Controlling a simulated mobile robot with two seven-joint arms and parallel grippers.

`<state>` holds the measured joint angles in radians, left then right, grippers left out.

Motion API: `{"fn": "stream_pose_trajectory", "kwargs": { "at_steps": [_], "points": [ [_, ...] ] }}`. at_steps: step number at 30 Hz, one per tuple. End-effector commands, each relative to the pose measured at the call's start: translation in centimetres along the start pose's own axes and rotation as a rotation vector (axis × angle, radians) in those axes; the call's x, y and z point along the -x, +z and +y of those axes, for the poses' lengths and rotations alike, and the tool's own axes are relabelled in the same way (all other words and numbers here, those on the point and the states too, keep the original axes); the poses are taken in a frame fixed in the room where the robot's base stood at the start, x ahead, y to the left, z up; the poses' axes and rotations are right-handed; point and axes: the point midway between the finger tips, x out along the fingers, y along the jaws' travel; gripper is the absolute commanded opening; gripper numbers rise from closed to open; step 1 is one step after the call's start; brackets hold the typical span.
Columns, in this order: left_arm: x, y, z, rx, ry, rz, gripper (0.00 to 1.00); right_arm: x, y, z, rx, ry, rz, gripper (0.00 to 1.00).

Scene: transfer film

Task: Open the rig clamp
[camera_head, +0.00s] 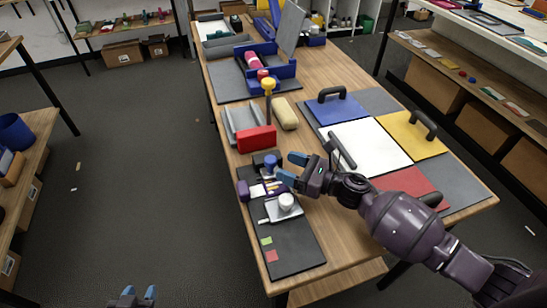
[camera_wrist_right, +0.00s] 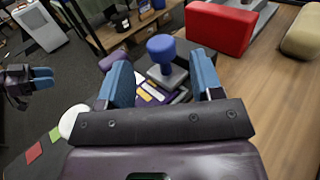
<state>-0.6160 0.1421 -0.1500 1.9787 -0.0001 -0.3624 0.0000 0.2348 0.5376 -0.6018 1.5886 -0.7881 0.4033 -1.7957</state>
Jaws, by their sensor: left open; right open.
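What looks like the rig clamp is a blue round knob (camera_head: 270,160) on a small grey base, on the dark mat near the table's left edge; no part is labelled. In the right wrist view the knob (camera_wrist_right: 161,48) stands upright, centred beyond the fingertips. My right gripper (camera_head: 291,168) is open and empty, its blue fingers pointing at the knob from the right. The knob appears apart from both fingers (camera_wrist_right: 163,85). My left gripper (camera_head: 138,295) is open and empty at the bottom edge, off the table; it also shows in the right wrist view (camera_wrist_right: 42,77).
A red block (camera_head: 257,139) stands just behind the knob. A purple block (camera_head: 243,190) and a white round piece (camera_head: 286,202) are close by. The dark mat (camera_head: 295,255) is mostly bare in front. Coloured panels (camera_head: 375,145) with black handles lie to the right.

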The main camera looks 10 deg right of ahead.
Motion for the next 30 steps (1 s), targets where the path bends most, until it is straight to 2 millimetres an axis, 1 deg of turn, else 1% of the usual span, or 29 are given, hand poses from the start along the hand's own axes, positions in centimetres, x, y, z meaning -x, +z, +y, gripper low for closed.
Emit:
{"fn": "stream_pose_trajectory", "kwargs": {
  "at_steps": [1,3,6,9,14,22,30],
  "points": [
    [0.1,-0.3,0.0,0.0,0.0,0.001,0.43,-0.9,0.2,0.0,-0.001,0.0,-0.001,0.6],
    [0.2,-0.5,0.0,0.0,0.001,0.002,0.43,-2.0,0.2,0.0,-0.001,0.001,-0.001,0.6],
    [0.2,-0.6,0.0,0.0,0.001,0.003,0.43,-3.2,0.1,0.0,-0.003,0.0,-0.001,0.6],
    [0.2,-0.6,0.0,0.0,0.001,0.001,0.43,-4.1,0.1,0.0,-0.002,-0.001,-0.001,0.6],
    [0.2,-0.5,0.0,0.0,0.001,-0.002,0.43,-4.8,0.0,0.0,-0.002,-0.001,0.0,0.6],
    [0.2,-0.5,0.0,0.0,0.001,-0.003,0.43,-4.8,0.0,0.0,-0.002,-0.001,0.0,0.6],
    [0.2,-0.5,0.0,0.0,0.001,-0.003,0.43,-4.8,0.0,0.0,-0.002,-0.001,0.0,0.19]
  ]
}}
